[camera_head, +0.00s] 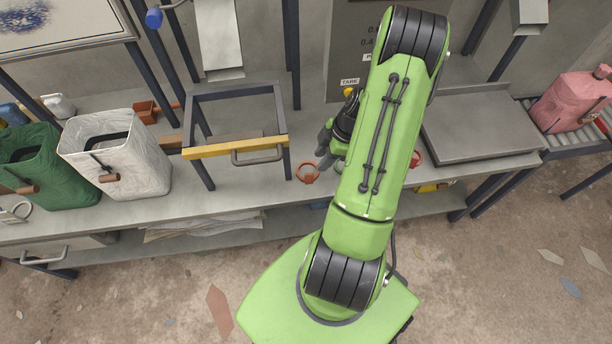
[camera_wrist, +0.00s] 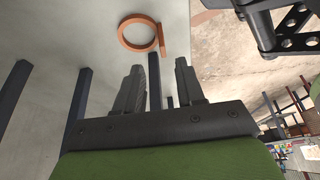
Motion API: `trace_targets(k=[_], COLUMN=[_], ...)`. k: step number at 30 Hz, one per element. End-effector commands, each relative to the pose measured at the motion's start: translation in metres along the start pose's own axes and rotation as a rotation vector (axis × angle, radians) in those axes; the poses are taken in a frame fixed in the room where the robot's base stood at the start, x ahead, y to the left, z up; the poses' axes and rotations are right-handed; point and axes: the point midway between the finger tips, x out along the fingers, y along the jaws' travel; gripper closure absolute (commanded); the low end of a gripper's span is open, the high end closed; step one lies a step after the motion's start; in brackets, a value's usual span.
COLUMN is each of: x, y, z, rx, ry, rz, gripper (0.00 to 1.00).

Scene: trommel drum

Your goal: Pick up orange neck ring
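The orange neck ring (camera_head: 307,172) lies on the grey bench top, just right of the yellow-barred frame. In the wrist view the orange neck ring (camera_wrist: 139,33) lies beyond my fingertips, with its short tab at the right side. My gripper (camera_head: 325,150) is low over the bench, just above and right of the ring in the head view, partly hidden by my arm. In the wrist view my gripper (camera_wrist: 157,80) shows two dark fingers spread apart with nothing between them. The fingers do not touch the ring.
A dark frame with a yellow bar (camera_head: 235,147) and handle stands left of the ring. A white bag (camera_head: 130,165) and a green bag (camera_head: 45,170) stand farther left. A grey flat plate (camera_head: 480,125) is at the right, with a pink jug (camera_head: 572,103) beyond it.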

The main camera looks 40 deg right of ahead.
Motion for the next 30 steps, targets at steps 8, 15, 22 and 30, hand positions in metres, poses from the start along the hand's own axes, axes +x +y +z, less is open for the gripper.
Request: trace_targets(k=[8, 15, 22, 30], x=[0.046, 0.089, 0.091, 0.091], y=[-0.001, -0.004, -0.003, -0.003], z=[0.001, 0.004, 0.003, 0.003], rx=[0.000, 0.000, 0.000, 0.001], ry=[0.001, 0.001, -0.001, -0.001], rz=[-0.001, -0.002, 0.002, 0.001], gripper=[0.62, 0.62, 0.62, 0.98])
